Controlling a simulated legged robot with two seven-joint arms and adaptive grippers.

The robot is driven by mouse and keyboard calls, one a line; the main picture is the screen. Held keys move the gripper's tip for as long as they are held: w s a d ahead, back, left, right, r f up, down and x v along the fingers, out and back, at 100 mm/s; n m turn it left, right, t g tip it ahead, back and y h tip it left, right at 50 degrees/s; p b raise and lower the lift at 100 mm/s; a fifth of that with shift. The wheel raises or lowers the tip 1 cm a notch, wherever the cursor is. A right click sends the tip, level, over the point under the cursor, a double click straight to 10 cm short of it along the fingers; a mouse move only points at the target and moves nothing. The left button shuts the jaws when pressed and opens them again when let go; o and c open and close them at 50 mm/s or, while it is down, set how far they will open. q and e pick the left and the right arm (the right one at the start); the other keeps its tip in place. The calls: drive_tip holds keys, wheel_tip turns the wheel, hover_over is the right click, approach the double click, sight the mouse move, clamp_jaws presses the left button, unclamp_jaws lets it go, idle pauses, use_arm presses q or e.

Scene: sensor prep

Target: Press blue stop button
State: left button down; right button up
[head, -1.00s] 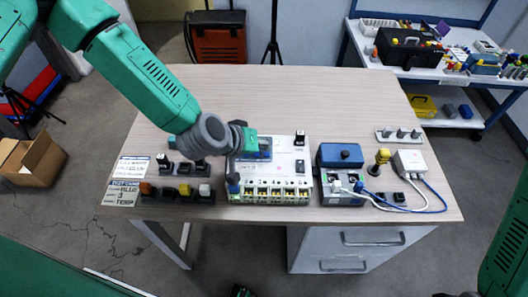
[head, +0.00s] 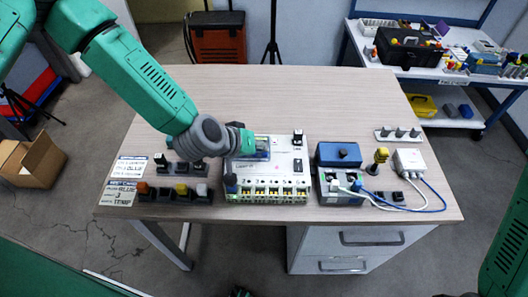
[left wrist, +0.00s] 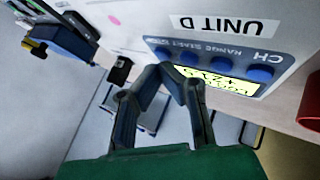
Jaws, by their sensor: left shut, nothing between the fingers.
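A white unit marked UNIT D carries a blue panel (left wrist: 205,62) with a yellow display and a row of blue buttons. In the left wrist view, the printed words are upside down; CH and RANGE are readable. The leftmost blue button (left wrist: 163,52) is just beyond my fingertips; its label is too small to read surely. My left gripper (left wrist: 170,72) is shut and empty, in front of the panel's left part; contact cannot be told. My right gripper is out of view.
Rows of coloured switches (head: 180,192) stand left of the unit on the table (head: 240,88). A blue-topped box (head: 338,153), a yellow knob (head: 380,155) and a white cabled box (head: 408,160) stand to its right. The back of the table is clear.

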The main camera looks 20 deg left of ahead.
sight(265, 154)
use_arm(q)
drive_tip(key=shift+d, duration=0.3)
drive_tip(key=shift+a+f+b, duration=0.3)
drive_tip(key=shift+a+f, duration=0.05)
drive_tip(key=shift+a, duration=0.15)
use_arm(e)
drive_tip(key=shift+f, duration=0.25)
use_arm(q)
drive_tip(key=shift+d+r, duration=0.1)
drive_tip(key=shift+d, duration=0.2)
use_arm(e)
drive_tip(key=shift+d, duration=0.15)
use_arm(q)
drive_tip(key=shift+d+r, duration=0.1)
drive_tip(key=shift+r, duration=0.05)
drive_tip(key=shift+d+r+p, duration=0.3)
drive_tip(key=shift+r+p, duration=0.35)
drive_tip(key=shift+p, duration=0.1)
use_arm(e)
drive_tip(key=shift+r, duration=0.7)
use_arm(q)
wheel_tip(265, 154, up, 5)
drive_tip(key=p, duration=0.4)
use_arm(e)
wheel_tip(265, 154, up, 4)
